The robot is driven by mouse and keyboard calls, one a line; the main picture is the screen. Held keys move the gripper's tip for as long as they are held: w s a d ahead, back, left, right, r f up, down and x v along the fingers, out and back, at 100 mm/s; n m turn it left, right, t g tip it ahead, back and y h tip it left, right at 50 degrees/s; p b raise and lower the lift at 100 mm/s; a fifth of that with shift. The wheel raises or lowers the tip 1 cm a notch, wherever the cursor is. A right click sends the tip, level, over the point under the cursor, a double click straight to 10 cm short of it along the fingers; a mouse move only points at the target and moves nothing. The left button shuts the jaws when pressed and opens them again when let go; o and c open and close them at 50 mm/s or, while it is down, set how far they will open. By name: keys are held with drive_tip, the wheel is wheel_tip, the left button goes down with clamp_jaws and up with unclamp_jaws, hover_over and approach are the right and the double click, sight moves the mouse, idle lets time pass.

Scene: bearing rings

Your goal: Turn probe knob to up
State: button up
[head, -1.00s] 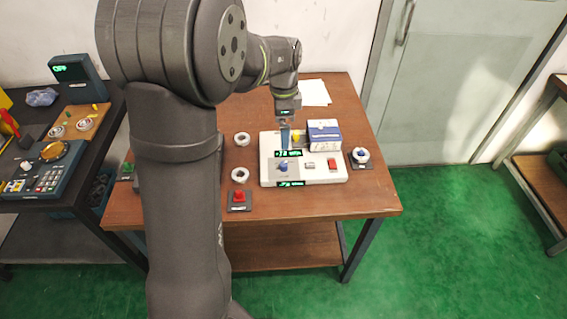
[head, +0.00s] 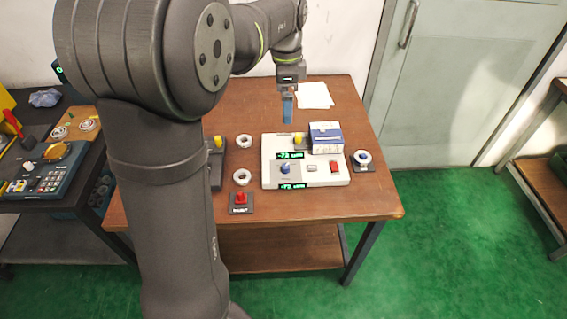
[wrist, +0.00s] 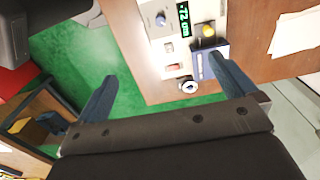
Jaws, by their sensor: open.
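A white panel (head: 270,183) on the brown table carries a blue knob (head: 285,169) at its left and a yellow knob (head: 299,139) at its back. Two small green displays (head: 290,156) on it appear to read 72 or -72. I cannot read which knob is labelled probe, nor tell either pointer's direction. In the wrist view the blue knob (wrist: 161,19) and yellow knob (wrist: 208,30) show near the top. My gripper (head: 287,120) is open and empty, above and behind the panel, apart from both knobs. Its two fingers spread wide in the wrist view (wrist: 165,88).
A blue-and-white box (head: 326,137) stands at the panel's back right corner. A red rocker (head: 334,167) is on the panel. Bearing rings (head: 242,177) lie left of it. A red button (head: 240,198) stands in front and a blue-topped post (head: 362,157) at right. Paper (head: 315,95) lies behind.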

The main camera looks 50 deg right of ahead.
drive_tip(key=shift+r, duration=0.25)
